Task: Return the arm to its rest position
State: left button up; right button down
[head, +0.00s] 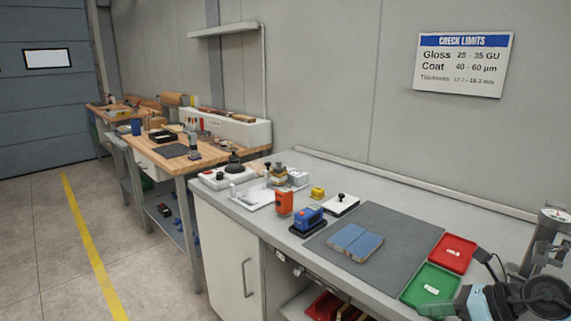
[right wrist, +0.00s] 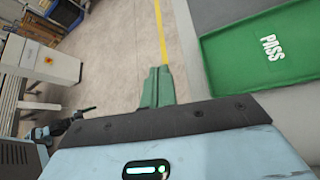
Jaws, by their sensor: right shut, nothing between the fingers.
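My right gripper (head: 432,309) is at the lower right of the head view, by the near edge of the bench and the green tray (head: 432,288). In the right wrist view its green fingers (right wrist: 157,88) are together with nothing between them. The tray, marked PASS, shows at the right of that view (right wrist: 262,45), apart from the fingers, with pale floor beyond them. The tray looks empty. I do not make out my left gripper in either view.
A red tray (head: 453,253) lies behind the green one. A blue panel (head: 355,242) lies on a grey mat (head: 392,228). Left of the mat are a blue device (head: 308,218) and an orange device (head: 284,202). A gauge stand (head: 546,238) stands at the far right. Open floor lies left.

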jog(key=s+a+f+m+t+y+p, duration=0.25)
jog(key=s+a+f+m+t, duration=0.4)
jog(key=a+m, duration=0.65)
pick_arm(q)
jog(key=shift+t, duration=0.6)
jog(key=w+r, duration=0.2)
jog(key=r, duration=0.1)
jog(key=w+r+p, duration=0.1)
jog(key=r, duration=0.1)
jog(key=shift+w+a, duration=0.15)
jog(key=shift+a, duration=0.15)
pick_arm(e)
jog(key=s+f+m+g+h, duration=0.2)
jog(key=s+f+m+h, duration=0.3)
jog(key=s+f+m, duration=0.5)
jog(key=s+d+f+m+g+h, duration=0.1)
jog(key=s+f+m+h, duration=0.4)
jog(key=s+f+m, duration=0.5)
jog(key=s+m+g, duration=0.1)
jog(key=s+m, duration=0.5)
jog(key=m, duration=0.1)
jog(key=shift+s+f, duration=0.2)
jog(key=shift+s, duration=0.2)
pick_arm(q)
jog(key=shift+d, duration=0.15)
jog(key=shift+a, duration=0.2)
jog(key=shift+d, duration=0.1)
pick_arm(e)
jog(key=shift+w+d, duration=0.1)
